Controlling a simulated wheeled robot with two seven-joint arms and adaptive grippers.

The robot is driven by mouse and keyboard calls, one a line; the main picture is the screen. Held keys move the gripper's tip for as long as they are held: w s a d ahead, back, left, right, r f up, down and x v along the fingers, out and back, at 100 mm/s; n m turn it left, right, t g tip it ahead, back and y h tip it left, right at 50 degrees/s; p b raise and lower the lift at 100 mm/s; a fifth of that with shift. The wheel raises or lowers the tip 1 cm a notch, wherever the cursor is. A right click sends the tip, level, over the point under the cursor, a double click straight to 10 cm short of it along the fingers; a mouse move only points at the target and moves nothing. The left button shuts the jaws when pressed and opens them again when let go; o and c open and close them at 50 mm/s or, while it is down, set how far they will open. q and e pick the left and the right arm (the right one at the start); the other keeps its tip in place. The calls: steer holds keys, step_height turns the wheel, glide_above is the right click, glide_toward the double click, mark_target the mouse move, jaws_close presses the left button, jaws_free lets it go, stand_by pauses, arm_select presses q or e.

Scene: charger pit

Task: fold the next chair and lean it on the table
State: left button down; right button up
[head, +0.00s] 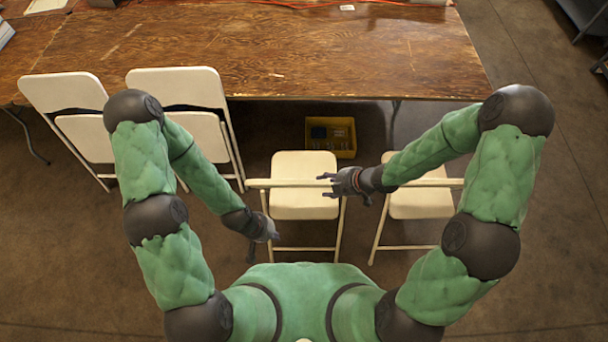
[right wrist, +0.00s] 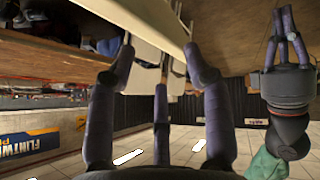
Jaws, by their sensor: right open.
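Two cream folding chairs stand unfolded before the table: the middle chair (head: 303,200) and the right chair (head: 420,203). Two folded chairs, (head: 62,93) and (head: 178,87), lean against the table (head: 290,50) at the left. My right gripper (head: 326,184) is open at the right end of the middle chair's backrest. In the right wrist view its spread fingers (right wrist: 160,70) are close to a cream edge (right wrist: 150,20); contact is unclear. My left gripper (head: 262,238) hangs low, left of the middle chair, apart from it. Its fingers look spread and empty in the right wrist view (right wrist: 283,30).
A yellow bin (head: 345,150) with items inside sits on the floor under the table. An orange cord (head: 290,5) lies along the table's far side. A grey shelf (head: 582,15) stands at the far right. Floor is free right of the right chair.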

mark_target(304, 184)
steer(key=shift+n, duration=0.7)
steer(key=b+x, duration=0.6)
steer(key=x, duration=0.1)
steer(key=b+x, duration=0.4)
steer(key=shift+w+a+r, duration=0.2)
steer(key=shift+w+a, duration=0.15)
steer(key=shift+a, duration=0.15)
arm_select(q)
step_height(304, 184, down, 10)
steer(key=shift+b, duration=0.4)
arm_select(e)
steer(key=shift+x, duration=0.85)
steer(key=shift+s, duration=0.1)
jaws_close()
arm_select(q)
steer(key=shift+r, duration=0.1)
arm_select(e)
steer(key=shift+r, duration=0.1)
